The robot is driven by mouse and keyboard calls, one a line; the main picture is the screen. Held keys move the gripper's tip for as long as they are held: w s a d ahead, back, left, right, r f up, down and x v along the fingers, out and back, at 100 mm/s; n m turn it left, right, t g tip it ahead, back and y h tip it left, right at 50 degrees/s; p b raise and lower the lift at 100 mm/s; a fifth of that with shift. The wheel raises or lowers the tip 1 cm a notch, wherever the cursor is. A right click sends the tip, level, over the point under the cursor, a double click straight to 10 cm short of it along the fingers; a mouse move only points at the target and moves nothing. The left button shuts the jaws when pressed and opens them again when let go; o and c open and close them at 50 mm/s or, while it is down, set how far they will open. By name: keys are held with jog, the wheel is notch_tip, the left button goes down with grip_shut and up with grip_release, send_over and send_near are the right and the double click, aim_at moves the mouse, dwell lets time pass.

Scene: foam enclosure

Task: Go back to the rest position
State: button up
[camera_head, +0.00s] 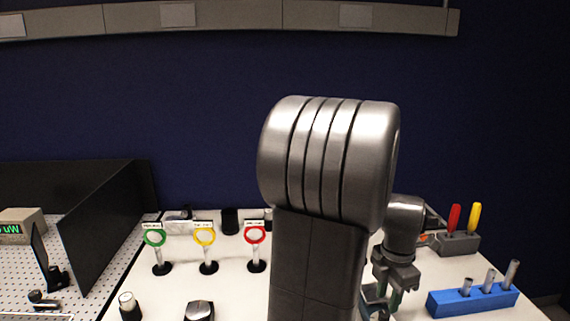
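My arm rises large through the middle of the head view and hides part of the white table. My gripper (382,297) shows just right of the arm's upright link, low over the table and pointing down. The arm partly hides it. I cannot tell whether its fingers are open or shut, or whether they hold anything.
Green (154,235), yellow (204,236) and red (255,234) ring stands are left of the arm. A blue block (459,302) with metal posts and a grey holder (457,243) with red and yellow handles are right. A black panel (100,222) stands left.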

aim_at(384, 313)
notch_tip(384, 313, down, 5)
jog(key=shift+f, duration=0.1)
jog(key=shift+m, duration=0.4)
jog(key=m, duration=0.4)
jog(key=shift+r, duration=0.2)
jog(key=m, duration=1)
jog(key=shift+w+m, duration=0.1)
jog(key=shift+m, duration=0.2)
jog(key=shift+d+m, duration=0.1)
jog(key=shift+m, duration=2.5)
